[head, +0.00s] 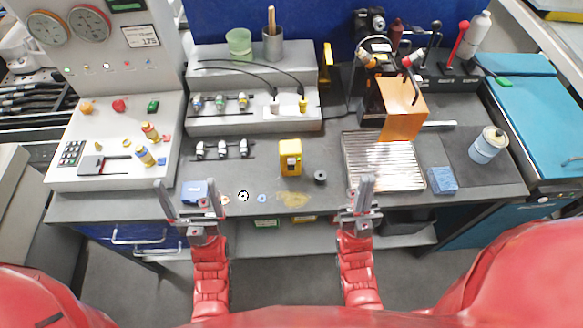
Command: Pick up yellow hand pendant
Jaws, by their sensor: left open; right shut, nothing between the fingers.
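A yellow hand pendant (290,157), a small boxy device with a dark patch on its face, stands on the dark worktop near the middle of the bench. Nothing covers it. My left gripper (192,187) is open at the bench's front edge, to the left of the pendant and nearer to me, with its fingers on either side of a blue block in the picture. My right gripper (363,186) is shut and empty at the front edge, to the right of the pendant. Neither gripper touches the pendant.
A blue block (194,192) lies by my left gripper. A black ring (320,177) sits right of the pendant. A ribbed metal plate (384,162) and blue sponge (443,180) lie further right. A row of valves (223,149) is left; a grey raised block (251,120) stands behind.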

